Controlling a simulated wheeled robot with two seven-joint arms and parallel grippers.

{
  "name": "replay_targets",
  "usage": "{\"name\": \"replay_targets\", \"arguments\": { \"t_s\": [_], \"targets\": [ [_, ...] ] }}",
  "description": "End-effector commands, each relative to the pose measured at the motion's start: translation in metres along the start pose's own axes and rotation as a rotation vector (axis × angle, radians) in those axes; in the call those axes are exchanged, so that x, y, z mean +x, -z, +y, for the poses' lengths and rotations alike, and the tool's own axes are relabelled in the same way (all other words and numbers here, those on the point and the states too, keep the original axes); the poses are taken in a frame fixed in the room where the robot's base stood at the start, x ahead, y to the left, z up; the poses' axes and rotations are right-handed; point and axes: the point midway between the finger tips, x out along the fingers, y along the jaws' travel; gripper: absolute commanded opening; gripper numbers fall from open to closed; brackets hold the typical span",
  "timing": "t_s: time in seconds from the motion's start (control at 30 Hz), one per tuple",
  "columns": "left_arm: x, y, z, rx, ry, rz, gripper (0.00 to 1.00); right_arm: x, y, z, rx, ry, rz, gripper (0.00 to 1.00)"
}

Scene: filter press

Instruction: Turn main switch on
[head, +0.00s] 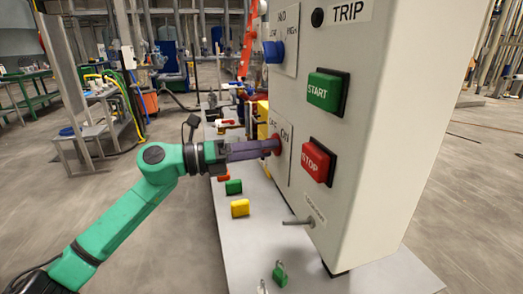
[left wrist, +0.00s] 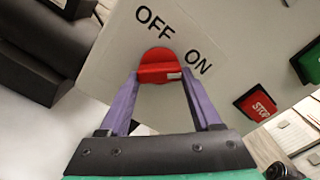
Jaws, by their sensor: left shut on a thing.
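The main switch is a red rotary knob (head: 277,143) on the light panel plate, with OFF and ON printed beside it. In the left wrist view the knob (left wrist: 160,58) has a bar-shaped grip with a white mark at its right end, on the side nearest the ON lettering. OFF is printed above the knob and ON to its upper right. My left gripper (head: 268,147) reaches the knob from the left, its purple fingers shut on the bar, one on each side. My right gripper is not in view.
The control box (head: 383,130) carries a green START button (head: 325,91), a red STOP button (head: 317,161), a blue selector (head: 275,50) and a small toggle lever (head: 298,222).

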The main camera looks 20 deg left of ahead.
Motion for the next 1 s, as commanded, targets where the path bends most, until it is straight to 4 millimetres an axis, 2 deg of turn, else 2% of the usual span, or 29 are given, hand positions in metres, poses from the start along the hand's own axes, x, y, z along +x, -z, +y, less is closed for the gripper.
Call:
{"name": "replay_targets", "arguments": {
  "t_s": [0.03,0.07,0.1,0.13,0.43,0.57,0.77,0.9,1.0],
  "targets": [
    [0.0,0.0,0.001,0.003,-0.002,0.001,0.09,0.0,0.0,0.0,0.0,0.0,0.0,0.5],
    [0.0,0.0,0.001,0.003,-0.002,0.001,0.73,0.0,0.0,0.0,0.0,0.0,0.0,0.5],
    [0.0,0.0,0.0,0.003,-0.001,0.001,0.88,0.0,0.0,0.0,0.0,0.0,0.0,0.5],
    [0.0,0.0,0.0,0.002,-0.001,0.001,0.95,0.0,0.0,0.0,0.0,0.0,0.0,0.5],
    [-0.001,0.0,0.0,0.001,-0.001,0.0,0.95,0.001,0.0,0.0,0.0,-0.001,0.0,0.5],
    [-0.011,0.001,0.002,-0.001,-0.003,0.0,0.95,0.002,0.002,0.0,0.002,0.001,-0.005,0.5],
    [-0.057,0.006,0.007,-0.001,-0.008,0.002,0.95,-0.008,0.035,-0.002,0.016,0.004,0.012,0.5],
    [-0.095,0.006,0.006,-0.001,-0.006,0.002,0.95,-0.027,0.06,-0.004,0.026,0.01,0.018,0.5],
    [-0.115,0.005,0.006,-0.001,-0.005,0.001,0.95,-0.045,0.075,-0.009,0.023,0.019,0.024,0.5]
  ]
}}
